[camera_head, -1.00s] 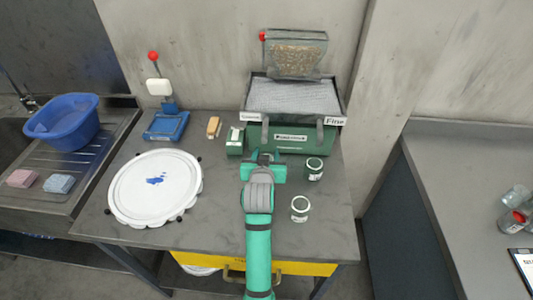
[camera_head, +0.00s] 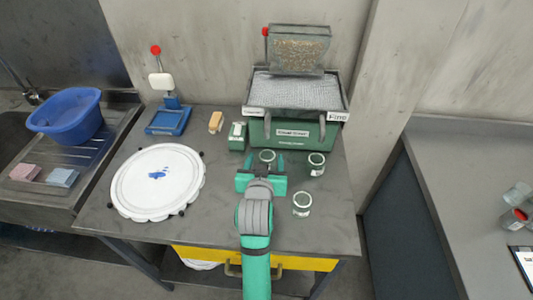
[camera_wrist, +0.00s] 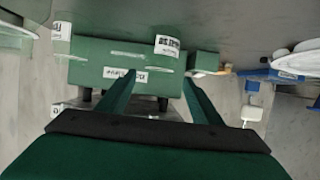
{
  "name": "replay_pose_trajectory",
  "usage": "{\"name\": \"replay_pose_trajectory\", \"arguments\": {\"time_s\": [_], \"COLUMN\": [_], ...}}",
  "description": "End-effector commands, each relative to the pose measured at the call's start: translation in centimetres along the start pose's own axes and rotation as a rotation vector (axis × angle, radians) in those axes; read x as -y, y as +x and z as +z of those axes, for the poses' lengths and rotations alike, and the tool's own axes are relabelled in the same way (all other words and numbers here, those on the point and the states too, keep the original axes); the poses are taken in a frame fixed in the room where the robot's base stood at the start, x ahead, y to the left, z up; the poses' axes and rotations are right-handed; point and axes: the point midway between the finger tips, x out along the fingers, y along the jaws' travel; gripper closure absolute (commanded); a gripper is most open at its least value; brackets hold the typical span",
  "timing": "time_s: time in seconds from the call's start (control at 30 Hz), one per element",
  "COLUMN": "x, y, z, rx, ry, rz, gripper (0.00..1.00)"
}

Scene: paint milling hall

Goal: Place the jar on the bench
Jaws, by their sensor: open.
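Two similar jars stand on the bench to the right, one (camera_head: 316,164) near the machine and one (camera_head: 302,204) closer to the front.
A small green box (camera_head: 237,136) and a tan block (camera_head: 215,122) stand left of the machine. A round white tray (camera_head: 130,190) covers the left of the bench. A blue press (camera_head: 168,120) stands behind it. The front middle of the bench is partly clear.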

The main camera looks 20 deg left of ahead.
Motion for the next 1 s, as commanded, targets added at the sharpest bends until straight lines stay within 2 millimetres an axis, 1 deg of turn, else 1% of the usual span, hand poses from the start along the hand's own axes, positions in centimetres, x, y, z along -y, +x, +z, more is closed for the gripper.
{"name": "replay_pose_trajectory", "arguments": {"time_s": [0.03, 0.1, 0.2, 0.3, 1.0], "x": [0.0, 0.0, 0.0, 0.0, 0.0], "y": [-0.9, -1.8, -2.8, -3.2, -3.4], "z": [0.0, 0.0, 0.0, 0.1, 0.0], "rx": [-0.001, -0.001, -0.001, 0.001, 0.0], "ry": [0.0, 0.0, 0.0, 0.0, 0.0], "rz": [0.0, 0.0, 0.0, 0.0, 0.0], "gripper": [0.4, 0.4, 0.4, 0.4, 0.4]}}
